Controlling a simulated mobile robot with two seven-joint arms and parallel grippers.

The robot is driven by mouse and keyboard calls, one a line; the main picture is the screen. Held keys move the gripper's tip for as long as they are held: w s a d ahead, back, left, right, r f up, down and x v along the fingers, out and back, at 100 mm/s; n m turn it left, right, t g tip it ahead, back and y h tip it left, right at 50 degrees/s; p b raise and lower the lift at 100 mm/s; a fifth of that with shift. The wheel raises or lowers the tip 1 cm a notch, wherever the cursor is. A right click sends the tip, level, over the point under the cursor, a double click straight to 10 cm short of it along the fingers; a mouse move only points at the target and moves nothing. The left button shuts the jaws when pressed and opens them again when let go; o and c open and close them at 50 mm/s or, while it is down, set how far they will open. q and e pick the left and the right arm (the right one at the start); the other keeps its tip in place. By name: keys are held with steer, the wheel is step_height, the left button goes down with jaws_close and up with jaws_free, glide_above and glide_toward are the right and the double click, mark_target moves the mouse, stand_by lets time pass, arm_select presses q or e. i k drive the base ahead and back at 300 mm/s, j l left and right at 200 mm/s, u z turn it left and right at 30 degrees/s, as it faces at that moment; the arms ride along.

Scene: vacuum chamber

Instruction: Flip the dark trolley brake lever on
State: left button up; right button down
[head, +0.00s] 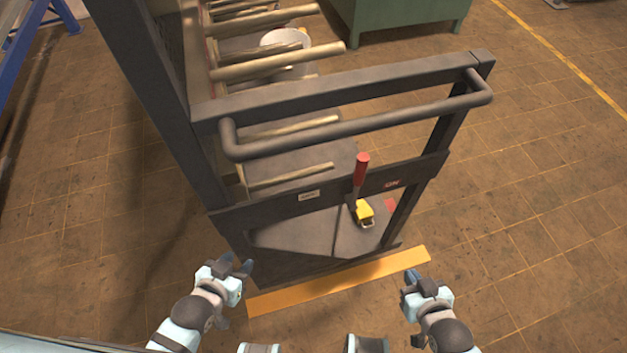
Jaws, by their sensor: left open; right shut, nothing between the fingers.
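The dark trolley (272,110) stands in front of me, with a handle bar (360,121) across its near end. The brake lever (359,177) has a red grip and stands close to upright at the lower panel, between two small labels. A yellow block (364,211) sits at its foot. My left gripper (238,263) is open and empty, low and left of the lever, near the trolley's lower edge. My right gripper (410,277) is shut and empty, low and right of the lever. Neither gripper touches the lever.
A yellow-orange strip (340,281) lies on the floor between my grippers and the trolley. Wooden rods (280,63) stick out from the trolley's upright frame. A green cabinet (405,20) stands behind, and a blue frame (22,45) at far left. The floor on the right is clear.

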mark_target(363, 158)
steer(key=k+j, duration=0.1)
steer(key=j, duration=0.35)
steer(key=k+j, duration=0.1)
steer(key=j, duration=0.3)
steer(key=k+j, duration=0.1)
steer(key=j, duration=0.35)
steer(key=k+j, duration=0.15)
steer(key=j, duration=0.25)
